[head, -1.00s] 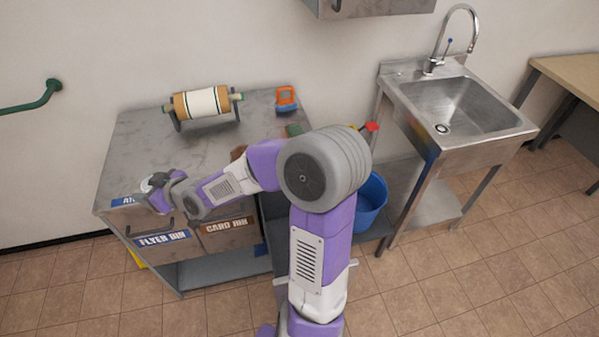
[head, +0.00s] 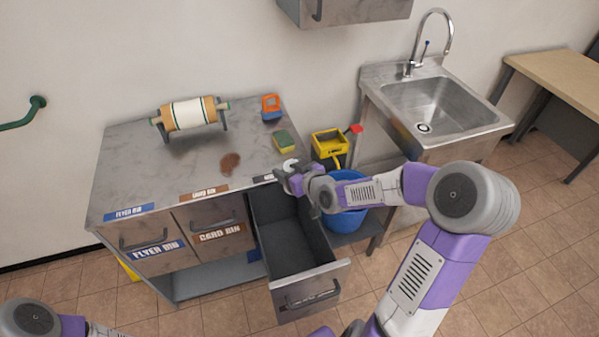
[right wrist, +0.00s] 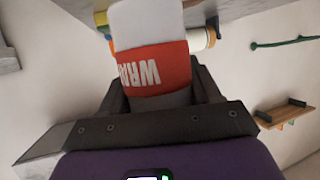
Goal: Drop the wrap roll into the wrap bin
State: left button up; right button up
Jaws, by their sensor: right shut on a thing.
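The wrap roll (right wrist: 150,62), white with a red band lettered "WRA", is held between the fingers of my right gripper (right wrist: 160,95) in the right wrist view. In the head view its white end (head: 290,164) shows at my right gripper (head: 287,175), which is shut on it above the back end of an open, empty-looking drawer (head: 292,246). The drawer's counter label is mostly hidden by the gripper, so I cannot read its name. My left gripper is out of view; only part of my left arm shows at lower left.
Shut drawers marked flyer bin (head: 152,246) and card bin (head: 216,228) are left of the open one. On the counter are a paper roll on a stand (head: 188,114), a sponge (head: 284,141) and a brown stain (head: 230,163). A blue bucket (head: 345,221) stands right.

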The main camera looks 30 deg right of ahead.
jog(key=shift+a+f+n+y+p, duration=0.15)
jog(key=shift+a+f+y+p, duration=0.05)
jog(key=shift+f, duration=0.3)
jog(key=shift+a+f+n+y+p, duration=0.15)
jog(key=shift+a+f+y+p, duration=0.05)
jog(key=shift+f, duration=0.6)
notch_tip(320, 180, down, 6)
jog(key=b, duration=0.5)
jog(key=o, duration=1.1)
jog(key=shift+s+r, duration=0.1)
